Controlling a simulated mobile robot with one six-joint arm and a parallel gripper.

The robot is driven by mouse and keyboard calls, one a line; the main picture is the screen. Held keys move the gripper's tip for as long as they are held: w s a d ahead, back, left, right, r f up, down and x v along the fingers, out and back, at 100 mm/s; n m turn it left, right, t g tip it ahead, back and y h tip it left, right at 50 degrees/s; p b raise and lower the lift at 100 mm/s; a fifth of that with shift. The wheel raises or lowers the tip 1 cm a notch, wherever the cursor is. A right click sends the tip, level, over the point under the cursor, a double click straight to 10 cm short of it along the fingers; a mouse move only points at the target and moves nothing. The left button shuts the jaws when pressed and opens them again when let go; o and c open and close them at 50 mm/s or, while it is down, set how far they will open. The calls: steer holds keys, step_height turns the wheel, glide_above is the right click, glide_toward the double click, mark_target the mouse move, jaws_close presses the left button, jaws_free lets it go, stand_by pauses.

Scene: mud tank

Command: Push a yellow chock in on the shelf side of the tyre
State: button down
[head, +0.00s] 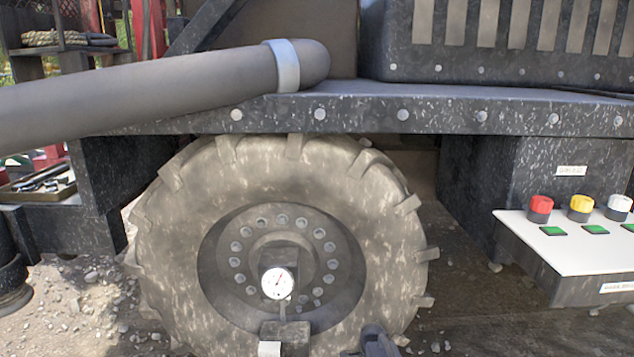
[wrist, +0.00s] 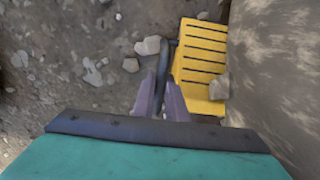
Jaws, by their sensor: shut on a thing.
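The yellow chock (wrist: 203,55) shows in the wrist view, lying on the ground with its dark slotted top up. A dark handle (wrist: 164,58) runs along its left side. My gripper (wrist: 161,92) is shut on this handle, its two purple-grey fingers on either side. The muddy tyre (wrist: 272,62) stands close to the right of the chock; I cannot tell if they touch. In the head view the large tyre (head: 390,240) fills the middle, with a dark hub. The chock is not visible there.
A white-topped panel (head: 590,248) with red, yellow and white knobs juts out at right. A tray of tools (head: 42,188) sits at left. A gauge (head: 278,283) is in front of the hub. A thick pipe (head: 150,97) crosses above. Stones (wrist: 148,46) lie near the chock.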

steer(key=shift+w+a+p, duration=0.45)
steer(key=shift+w+a, duration=0.15)
steer(key=shift+w, duration=0.1)
steer(key=c, duration=1.3)
jaws_free()
steer(key=shift+r, duration=0.15)
steer(key=shift+r+p, duration=3.65)
steer(key=shift+r, duration=1.25)
